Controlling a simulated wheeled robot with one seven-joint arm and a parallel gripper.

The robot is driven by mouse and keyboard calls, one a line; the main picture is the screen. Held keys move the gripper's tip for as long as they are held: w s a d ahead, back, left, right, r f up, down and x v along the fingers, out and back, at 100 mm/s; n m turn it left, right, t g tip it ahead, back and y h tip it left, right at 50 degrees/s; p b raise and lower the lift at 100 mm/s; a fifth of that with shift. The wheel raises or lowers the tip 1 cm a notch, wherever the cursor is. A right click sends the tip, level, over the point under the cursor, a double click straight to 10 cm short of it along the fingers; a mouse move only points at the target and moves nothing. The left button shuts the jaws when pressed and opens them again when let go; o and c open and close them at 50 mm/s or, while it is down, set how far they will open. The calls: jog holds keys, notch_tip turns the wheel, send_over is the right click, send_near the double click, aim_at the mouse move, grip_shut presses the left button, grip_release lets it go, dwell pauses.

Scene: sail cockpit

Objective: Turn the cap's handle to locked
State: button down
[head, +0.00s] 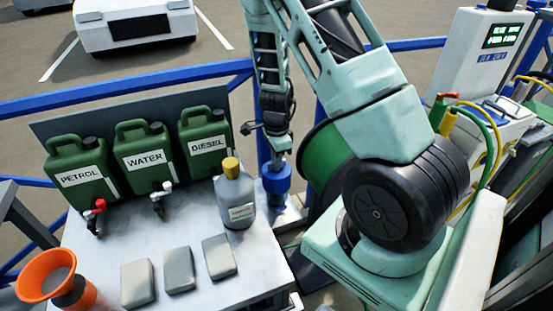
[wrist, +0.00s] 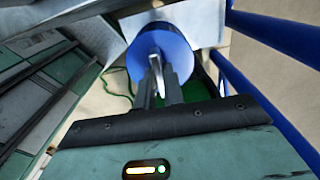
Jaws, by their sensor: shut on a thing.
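The blue round cap (head: 276,181) is at the right end of the metal bench, and in the wrist view it is a blue disc (wrist: 177,52) straight ahead. A thin silver handle (wrist: 155,62) stands on the cap's face. My gripper (wrist: 161,80) has its two dark fingers on either side of this handle, shut on it. In the head view my gripper (head: 277,160) points down onto the cap and hides the handle. I see no lock marking, so I cannot tell the handle's setting.
A grey bottle with a yellow top (head: 234,198) stands close left of the cap. Green cans (head: 145,160) line the bench's back. Grey blocks (head: 178,270) and an orange funnel (head: 45,276) are in front. A green hose reel (head: 325,168) and blue rails (head: 110,92) are nearby.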

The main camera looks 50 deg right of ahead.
jog(key=c, duration=1.5)
grip_release()
jog(key=shift+r, duration=0.1)
notch_tip(320, 180, up, 17)
jog(key=p, duration=0.3)
jog(key=shift+r, duration=0.15)
jog(key=s+a+r+n+y, duration=0.1)
jog(key=s+a+n, duration=0.1)
jog(key=a+n, duration=0.7)
jog(key=s+a+r+n+y, duration=0.15)
jog(key=a+n, duration=0.25)
jog(key=a, duration=0.8)
jog(key=s+a+r+n+h, duration=0.2)
jog(key=s+a+r+n, duration=0.1)
jog(key=s+a+n, duration=1)
jog(key=s+n, duration=0.2)
jog(key=n, duration=0.3)
jog(key=shift+s+a+r, duration=0.15)
jog(key=shift+s+r, duration=0.2)
jog(key=shift+r, duration=0.05)
